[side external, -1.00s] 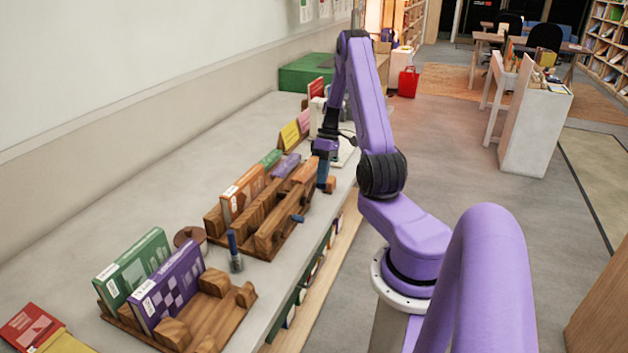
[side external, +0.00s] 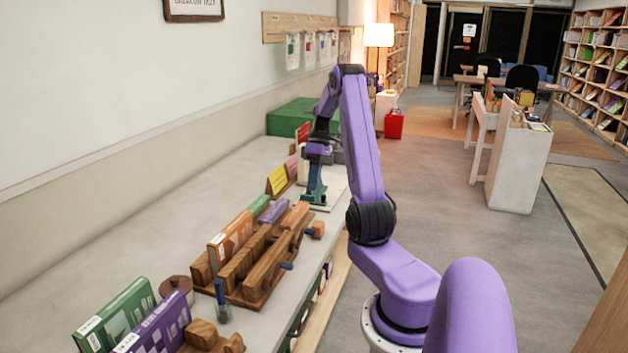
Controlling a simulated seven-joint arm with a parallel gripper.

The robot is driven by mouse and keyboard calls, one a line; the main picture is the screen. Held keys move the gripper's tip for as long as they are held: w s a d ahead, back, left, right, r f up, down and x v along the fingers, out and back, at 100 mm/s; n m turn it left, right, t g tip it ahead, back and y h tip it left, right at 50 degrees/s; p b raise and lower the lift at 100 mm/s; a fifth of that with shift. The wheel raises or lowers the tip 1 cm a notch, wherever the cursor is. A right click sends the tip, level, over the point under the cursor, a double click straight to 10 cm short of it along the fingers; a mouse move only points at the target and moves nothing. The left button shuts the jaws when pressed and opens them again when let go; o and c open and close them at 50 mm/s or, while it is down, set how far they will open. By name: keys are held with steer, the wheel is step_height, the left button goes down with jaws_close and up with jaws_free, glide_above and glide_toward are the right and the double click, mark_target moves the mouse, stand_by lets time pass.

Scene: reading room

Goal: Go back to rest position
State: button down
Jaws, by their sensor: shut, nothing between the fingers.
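My gripper (side external: 314,194) is at the far part of the long grey counter (side external: 150,237), pointing down, with its fingers shut and nothing seen between them. It is beyond the wooden rack (side external: 262,287) and to the right of the yellow card (side external: 277,180). The fingertips look close to a pale flat item on the counter; whether they touch it I cannot tell. My purple arm is bent and reaches from the lower right over the aisle to the counter.
The rack holds an orange book (side external: 232,238) and wooden blocks. Nearer are a blue-handled tool (side external: 221,300), a green book (side external: 118,318) and a purple book (side external: 160,325). A green box (side external: 290,118) stands at the back. The counter's left side is clear.

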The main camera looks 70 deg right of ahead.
steer(key=w+a+r+n+g+h, duration=0.1)
steer(key=w+a, duration=0.2)
steer(key=a, duration=0.4)
steer(key=w+a+r+n+g, duration=0.1)
steer(key=w+a+r+n, duration=0.1)
steer(key=w+a, duration=0.3)
steer(key=s+a+n+h, duration=0.2)
steer(key=s+a+n, duration=0.1)
steer(key=a, duration=1.3)
steer(key=s+a+n+t, duration=0.1)
steer(key=s+a+n, duration=0.2)
steer(key=s+a, duration=0.4)
steer(key=s+a+n+t+h, duration=0.1)
steer(key=s+a+n, duration=0.2)
steer(key=s+a, duration=0.4)
steer(key=s, duration=0.6)
steer(key=shift+n, duration=0.3)
